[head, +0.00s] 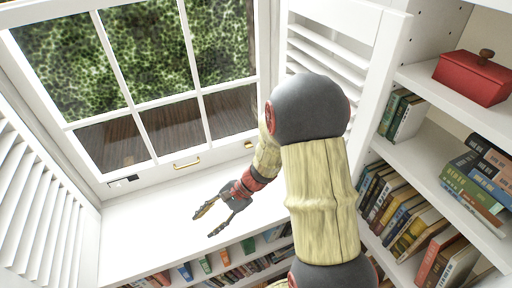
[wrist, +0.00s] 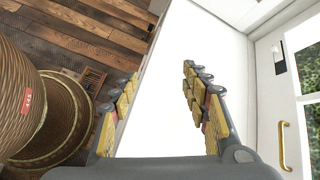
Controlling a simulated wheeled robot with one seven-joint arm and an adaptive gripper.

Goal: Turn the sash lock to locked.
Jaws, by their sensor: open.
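The white window (head: 150,90) is at the back, with its bottom rail just above the sill. A small dark fitting (head: 124,181) sits at the left of that rail; it also shows as a black and white piece in the wrist view (wrist: 278,58). It may be the sash lock; its lever position is too small to tell. A brass handle (head: 186,163) is mid-rail and shows at the wrist view's right (wrist: 284,147). A small brass fitting (head: 249,144) is farther right. My gripper (head: 205,224) is open and empty over the sill, apart from the window fittings.
The white sill (head: 150,225) is bare, with bookshelves (head: 240,262) below its front edge. Louvred shutters stand at the left (head: 35,200) and right (head: 335,55). Shelves of books and a red box (head: 473,80) are at the right. Plank floor (wrist: 85,35) shows beyond the sill.

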